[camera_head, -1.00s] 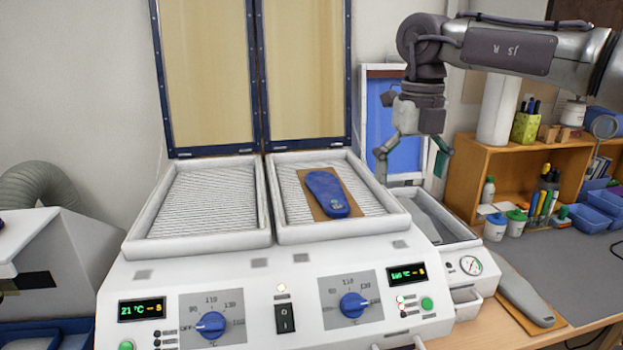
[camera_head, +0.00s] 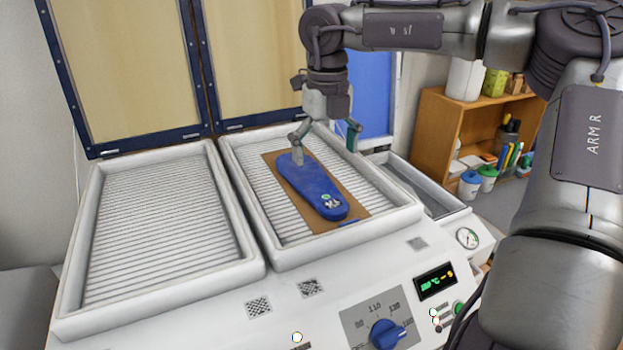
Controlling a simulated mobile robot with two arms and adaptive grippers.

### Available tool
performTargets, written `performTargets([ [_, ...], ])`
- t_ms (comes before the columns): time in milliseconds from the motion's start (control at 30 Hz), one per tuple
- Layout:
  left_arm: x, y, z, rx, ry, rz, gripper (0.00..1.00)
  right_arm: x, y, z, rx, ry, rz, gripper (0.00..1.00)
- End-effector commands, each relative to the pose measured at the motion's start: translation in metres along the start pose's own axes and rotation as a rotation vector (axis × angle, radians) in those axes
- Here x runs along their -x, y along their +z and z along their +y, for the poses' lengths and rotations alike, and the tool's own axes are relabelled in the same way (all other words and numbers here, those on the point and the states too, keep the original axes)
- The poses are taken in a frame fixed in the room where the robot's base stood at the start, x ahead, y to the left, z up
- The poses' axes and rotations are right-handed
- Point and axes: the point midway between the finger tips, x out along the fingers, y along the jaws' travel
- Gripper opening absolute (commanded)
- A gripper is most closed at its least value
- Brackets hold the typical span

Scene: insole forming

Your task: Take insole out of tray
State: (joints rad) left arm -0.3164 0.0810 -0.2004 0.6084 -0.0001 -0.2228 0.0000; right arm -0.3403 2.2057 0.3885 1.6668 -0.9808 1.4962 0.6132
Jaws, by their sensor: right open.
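The blue insole (camera_head: 311,184) lies on a brown sheet (camera_head: 342,209) in the right tray (camera_head: 386,221) of the white forming machine. A small white mark shows near its lower end. My right gripper (camera_head: 326,156) is open and empty over the far end of the insole, fingers pointing down. Its left finger overlaps the insole's far end in the picture, and its right finger is to the right, over the ribbed tray floor. I cannot tell whether a finger touches the insole. My left gripper is not in view.
The left tray (camera_head: 68,288) is empty. Both raised lids, including the right lid (camera_head: 250,55), stand behind the trays. The control panel with a blue knob (camera_head: 386,333) is in front. A lower side tray (camera_head: 461,208) and a wooden shelf (camera_head: 436,124) are at the right.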

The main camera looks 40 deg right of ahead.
Motion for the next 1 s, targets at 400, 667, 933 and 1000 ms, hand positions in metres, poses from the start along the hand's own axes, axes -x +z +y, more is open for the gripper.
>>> performTargets([
  [400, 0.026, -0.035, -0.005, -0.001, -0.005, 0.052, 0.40, -0.040, 0.001, 0.002, 0.000, 0.000, 0.007, 1.00],
  [667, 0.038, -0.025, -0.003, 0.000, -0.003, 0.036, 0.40, -0.072, 0.003, 0.002, -0.001, 0.000, 0.001, 1.00],
  [933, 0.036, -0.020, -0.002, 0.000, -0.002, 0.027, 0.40, -0.075, 0.004, 0.002, -0.002, 0.000, -0.002, 0.95],
  [1000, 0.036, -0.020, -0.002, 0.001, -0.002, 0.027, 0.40, -0.075, 0.004, 0.002, -0.002, 0.000, -0.002, 0.83],
])
